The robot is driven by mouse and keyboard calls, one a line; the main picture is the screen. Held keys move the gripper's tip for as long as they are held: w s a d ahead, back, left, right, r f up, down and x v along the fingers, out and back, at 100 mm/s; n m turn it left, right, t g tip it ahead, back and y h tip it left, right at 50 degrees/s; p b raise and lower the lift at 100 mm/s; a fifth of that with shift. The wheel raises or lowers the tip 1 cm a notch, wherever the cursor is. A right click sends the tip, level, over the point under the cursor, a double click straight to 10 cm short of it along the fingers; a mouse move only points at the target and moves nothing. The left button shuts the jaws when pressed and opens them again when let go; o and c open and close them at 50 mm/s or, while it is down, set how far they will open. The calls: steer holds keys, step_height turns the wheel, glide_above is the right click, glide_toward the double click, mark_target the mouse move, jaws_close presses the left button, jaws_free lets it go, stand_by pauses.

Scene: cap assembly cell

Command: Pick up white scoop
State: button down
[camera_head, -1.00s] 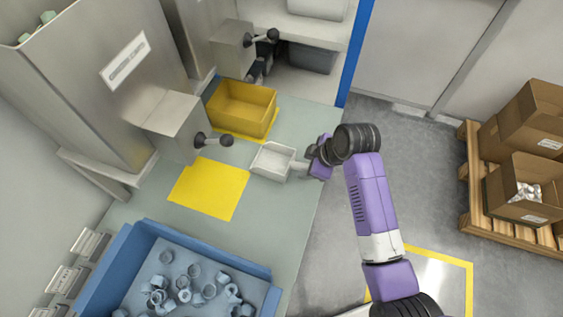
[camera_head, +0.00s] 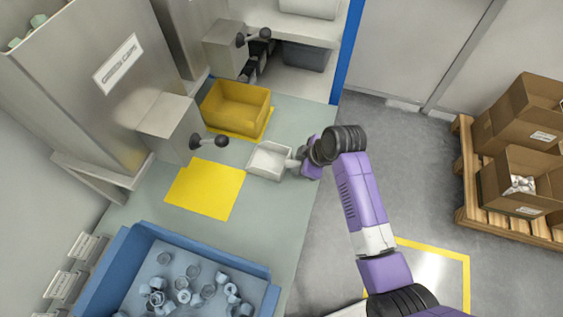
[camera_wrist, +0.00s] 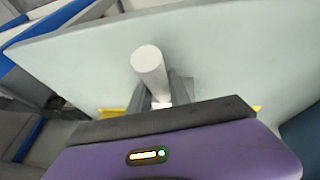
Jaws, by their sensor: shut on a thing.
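The white scoop (camera_head: 270,161) is at the right side of the pale green table, its open tray toward the left and its handle toward my gripper. My gripper (camera_head: 303,163) is at the handle end. In the wrist view the white round handle (camera_wrist: 150,66) stands between the two grey fingers of my gripper (camera_wrist: 164,92), which are shut on it. The scoop's tray is mostly hidden in the wrist view. Whether the scoop touches the table or is just above it, I cannot tell.
A yellow bin (camera_head: 235,104) stands behind the scoop, and a yellow mat (camera_head: 205,188) lies to its left. A blue bin (camera_head: 112,262) with several caps is at the front. A metal dispenser with a black-knobbed lever (camera_head: 213,141) stands at left. Cartons (camera_head: 515,180) sit on a pallet at right.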

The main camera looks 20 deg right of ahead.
steer(key=shift+r, duration=0.1)
step_height(320, 180, up, 20)
steer(key=b, duration=0.1)
stand_by(0.4)
stand_by(0.8)
